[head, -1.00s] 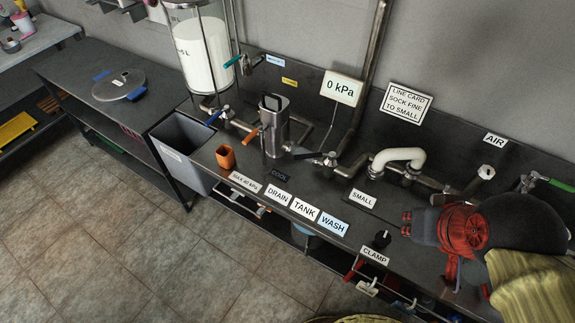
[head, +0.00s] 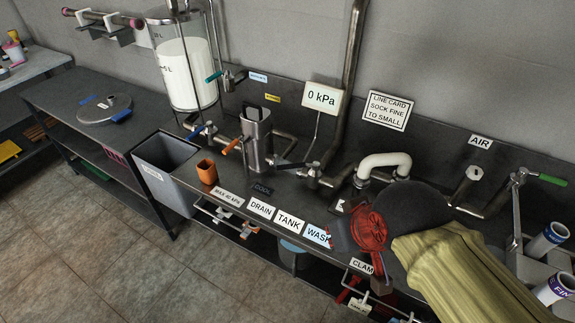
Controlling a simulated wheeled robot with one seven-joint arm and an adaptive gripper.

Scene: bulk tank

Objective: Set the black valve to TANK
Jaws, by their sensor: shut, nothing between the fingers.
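The black valve (head: 297,166) sits on the pipework at the back of the bench, right of the steel canister; its dark lever points left. In front of it along the bench edge are the labels DRAIN (head: 261,208), TANK (head: 289,222) and WASH (head: 316,234). I cannot tell which label the lever is set to. My gripper (head: 331,237) is shut and empty, at the right end of the WASH label in the picture, apart from the black valve. My red wrist and yellow-sleeved arm reach in from the right.
An orange cup (head: 207,172) and the steel canister (head: 257,140) stand left of the valve. A white curved pipe (head: 382,165) is to its right. A gauge (head: 321,96) reads 0 kPa. A glass tank (head: 183,75) holds white liquid. My arm hides the bench's right front.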

